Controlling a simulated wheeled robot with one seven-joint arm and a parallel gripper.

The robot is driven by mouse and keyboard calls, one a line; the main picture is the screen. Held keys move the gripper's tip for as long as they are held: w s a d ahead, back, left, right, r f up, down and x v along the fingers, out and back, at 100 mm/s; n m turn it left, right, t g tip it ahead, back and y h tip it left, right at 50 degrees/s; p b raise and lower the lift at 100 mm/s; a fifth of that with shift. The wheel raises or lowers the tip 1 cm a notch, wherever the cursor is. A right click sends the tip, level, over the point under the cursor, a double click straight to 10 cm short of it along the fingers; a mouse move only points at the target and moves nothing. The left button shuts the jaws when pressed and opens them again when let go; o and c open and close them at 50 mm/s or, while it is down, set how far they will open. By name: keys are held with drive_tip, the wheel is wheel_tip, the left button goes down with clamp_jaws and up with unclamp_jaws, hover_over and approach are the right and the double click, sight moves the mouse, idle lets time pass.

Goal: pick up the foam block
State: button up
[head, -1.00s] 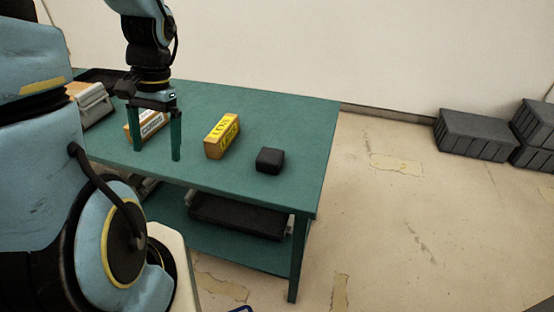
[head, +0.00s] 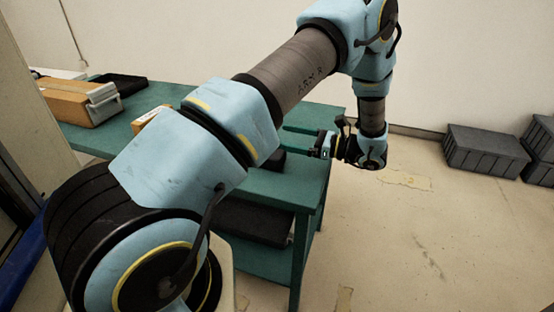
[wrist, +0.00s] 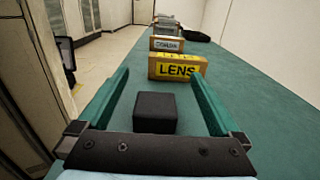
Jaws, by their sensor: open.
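The foam block, a small dark block (wrist: 155,112), sits on the green table in the wrist view, between my gripper's two green fingers and apart from both. In the head view only a dark sliver of the block (head: 278,160) shows behind my arm. My gripper (wrist: 157,88) is open and empty, turned sideways and low over the table's right end. In the head view my gripper (head: 296,140) points left, its near finger partly hidden by my arm.
A yellow LENS box (wrist: 177,68) stands just beyond the block, with a white-labelled box (wrist: 167,44) behind it. The green table (head: 85,137) holds a brown box (head: 72,102) and a black tray (head: 122,83) at left. Grey crates (head: 485,148) stand on the floor at right.

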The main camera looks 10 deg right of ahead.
sight(284, 154)
wheel_tip(284, 154, down, 6)
drive_tip(key=shift+a+f+p, duration=0.1)
drive_tip(key=shift+p, duration=0.6)
drive_tip(key=shift+p+x, duration=0.5)
drive_tip(key=shift+x, duration=0.55)
drive_tip(key=p+x, duration=0.2)
drive_tip(key=x, duration=0.2)
drive_tip(key=shift+a, duration=0.25)
drive_tip(key=shift+w+a, duration=0.3)
drive_tip(key=shift+a, duration=0.1)
drive_tip(key=c, duration=1.1)
drive_tip(key=shift+o, duration=0.2)
